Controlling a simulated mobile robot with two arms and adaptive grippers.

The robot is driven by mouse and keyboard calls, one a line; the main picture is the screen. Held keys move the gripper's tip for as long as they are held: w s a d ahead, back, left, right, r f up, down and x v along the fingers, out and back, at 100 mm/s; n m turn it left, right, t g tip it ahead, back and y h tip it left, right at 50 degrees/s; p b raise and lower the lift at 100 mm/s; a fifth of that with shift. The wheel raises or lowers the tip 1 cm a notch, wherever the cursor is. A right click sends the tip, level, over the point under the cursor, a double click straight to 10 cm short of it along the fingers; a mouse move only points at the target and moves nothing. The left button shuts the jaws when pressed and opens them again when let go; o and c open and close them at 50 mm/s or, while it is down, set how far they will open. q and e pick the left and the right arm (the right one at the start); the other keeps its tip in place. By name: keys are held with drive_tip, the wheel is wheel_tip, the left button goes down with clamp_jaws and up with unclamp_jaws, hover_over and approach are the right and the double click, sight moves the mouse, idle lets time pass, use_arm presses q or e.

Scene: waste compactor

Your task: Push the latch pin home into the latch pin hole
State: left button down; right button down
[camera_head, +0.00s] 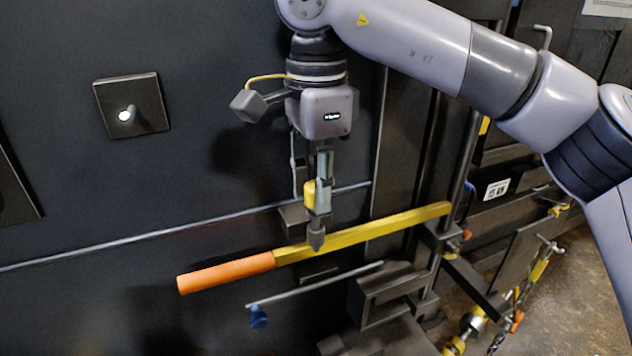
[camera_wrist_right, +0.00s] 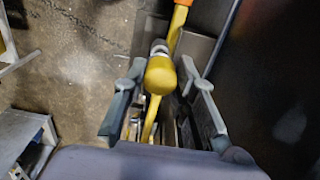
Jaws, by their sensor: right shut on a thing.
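The latch pin shows as a yellow rounded knob (camera_head: 309,195) beside my right gripper's finger in the head view. In the right wrist view the yellow knob (camera_wrist_right: 160,76) sits between the two grey fingers, with a pale metal collar beyond it. My right gripper (camera_head: 316,225) points down in front of the dark panel, shut on the knob. A dark bracket (camera_head: 292,214) is just behind and left of the fingers. The latch pin hole cannot be made out, so how deep the pin sits cannot be told. My left gripper is out of view.
A yellow bar (camera_head: 375,231) with an orange handle (camera_head: 226,273) crosses close to the right fingertips. A grey rod with a blue knob (camera_head: 258,318) lies below. A square plate (camera_head: 132,105) is at left. Rails and chains crowd the right.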

drive_tip(key=shift+f+b, duration=0.85)
drive_tip(key=shift+f, duration=0.45)
drive_tip(key=c, duration=1.2)
unclamp_jaws()
drive_tip(key=shift+c, duration=0.5)
wheel_tip(320, 180, up, 7)
drive_tip(key=p, duration=0.6)
drive_tip(key=shift+r, duration=0.1)
